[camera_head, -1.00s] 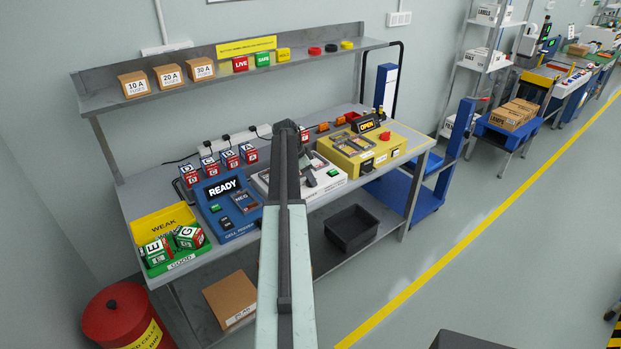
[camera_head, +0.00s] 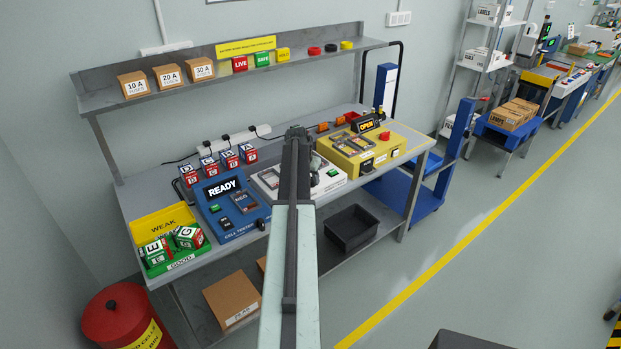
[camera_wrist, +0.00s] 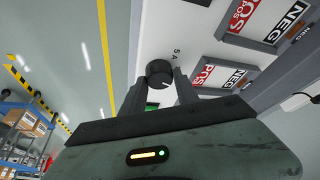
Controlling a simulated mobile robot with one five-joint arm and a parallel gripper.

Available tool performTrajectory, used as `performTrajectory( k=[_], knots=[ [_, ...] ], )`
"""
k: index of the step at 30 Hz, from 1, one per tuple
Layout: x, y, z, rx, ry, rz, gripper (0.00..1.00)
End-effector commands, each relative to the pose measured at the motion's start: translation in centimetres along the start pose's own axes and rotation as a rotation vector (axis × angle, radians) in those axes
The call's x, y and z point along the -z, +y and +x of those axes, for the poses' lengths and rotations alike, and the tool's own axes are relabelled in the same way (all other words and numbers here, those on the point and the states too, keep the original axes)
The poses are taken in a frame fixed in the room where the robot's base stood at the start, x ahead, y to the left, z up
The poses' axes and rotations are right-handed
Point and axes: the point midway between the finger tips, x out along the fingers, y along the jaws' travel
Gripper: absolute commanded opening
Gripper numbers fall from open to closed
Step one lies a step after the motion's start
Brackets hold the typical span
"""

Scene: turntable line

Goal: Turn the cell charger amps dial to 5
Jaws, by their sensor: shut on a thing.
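The cell charger is the white box (camera_head: 330,186) in the middle of the bench, partly hidden behind my arm in the head view. In the wrist view its white face (camera_wrist: 196,40) shows a dark round dial (camera_wrist: 158,70) with the mark "5 A" beside it. My gripper (camera_wrist: 160,80) is shut on the dial, one finger on each side. The dial's pointer cannot be made out, so its setting cannot be told. Cell bays with red and black POS and NEG labels (camera_wrist: 225,78) lie right of the dial.
The blue cell tester (camera_head: 233,208) reading READY stands left of the charger, and a yellow device (camera_head: 385,152) reading OPEN stands right. A green and yellow tray (camera_head: 150,228) with several cells is at the bench's left end. A dark bin (camera_head: 352,230) sits below.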

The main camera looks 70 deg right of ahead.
Motion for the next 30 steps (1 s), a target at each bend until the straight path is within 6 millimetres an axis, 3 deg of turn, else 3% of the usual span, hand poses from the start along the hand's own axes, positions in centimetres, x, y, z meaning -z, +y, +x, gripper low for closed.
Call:
performTrajectory(
  k=[30],
  knots=[
    [0.25,0.99,0.23,0.363,-0.01,-0.887,0.0]
  ],
)
